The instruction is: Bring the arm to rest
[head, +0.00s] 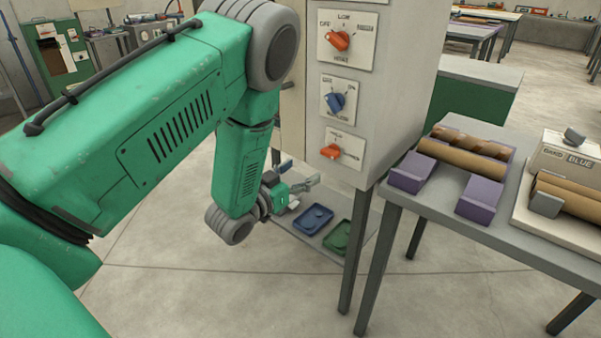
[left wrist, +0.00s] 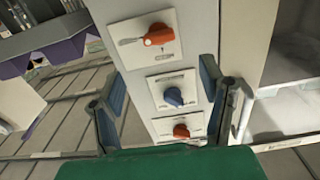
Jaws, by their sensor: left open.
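My left arm (head: 170,110) comes in from the left and bends down at the elbow. My left gripper (head: 300,180) hangs low in front of the pale control cabinet (head: 400,90), its jaws apart and empty. In the left wrist view its two fingers (left wrist: 165,85) spread on either side of the cabinet's panel, with nothing between them. The panel carries an upper orange knob (head: 338,41), a blue knob (head: 335,102) and a lower orange knob (head: 331,152). The gripper appears clear of the knobs. My right gripper is out of view.
Below the gripper, a low shelf holds a blue tray (head: 313,219) and a green tray (head: 339,236). Floor at the lower middle is clear.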

